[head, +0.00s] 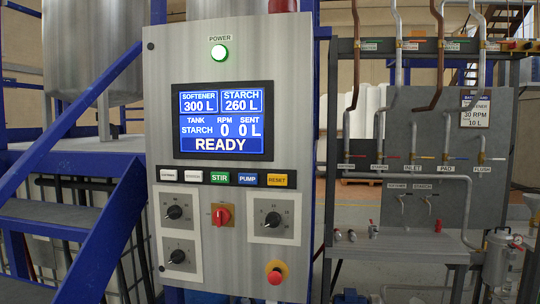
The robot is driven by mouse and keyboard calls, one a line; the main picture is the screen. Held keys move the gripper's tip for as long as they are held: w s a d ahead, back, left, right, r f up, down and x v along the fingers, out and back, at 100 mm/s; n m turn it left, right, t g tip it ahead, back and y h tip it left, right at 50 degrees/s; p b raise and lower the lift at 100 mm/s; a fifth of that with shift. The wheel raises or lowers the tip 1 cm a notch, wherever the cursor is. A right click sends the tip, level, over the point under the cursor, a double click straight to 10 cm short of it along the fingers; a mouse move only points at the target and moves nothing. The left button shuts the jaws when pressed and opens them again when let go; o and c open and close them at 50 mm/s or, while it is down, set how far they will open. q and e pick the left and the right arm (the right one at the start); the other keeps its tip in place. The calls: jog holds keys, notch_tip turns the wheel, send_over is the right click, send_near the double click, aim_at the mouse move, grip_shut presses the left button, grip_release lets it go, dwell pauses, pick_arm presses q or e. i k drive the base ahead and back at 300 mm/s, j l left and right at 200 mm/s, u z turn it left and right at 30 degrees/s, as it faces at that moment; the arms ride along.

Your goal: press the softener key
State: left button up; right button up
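The softener key appears to be the white key (169,175) at the left end of the key row on the grey control panel (300,100); its small label is hard to read. Beside it are another white key (201,177), the green STIR key (219,178), blue PUMP key (247,179) and yellow RESET key (277,180). The display (223,121) above reads SOFTENER 300 L, STARCH 260 L, tank STARCH, 0 RPM, sent 0 L, READY. Neither of my grippers is in view. Nothing covers the keys.
Below the keys are black knobs (174,212), a red switch (221,215) and a red stop button (276,274). Blue stairs (75,215) stand left, a pipe board (430,130) with valves right. The panel front is unobstructed.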

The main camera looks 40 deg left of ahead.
aim_at(165, 174)
jog(key=u, duration=1.75)
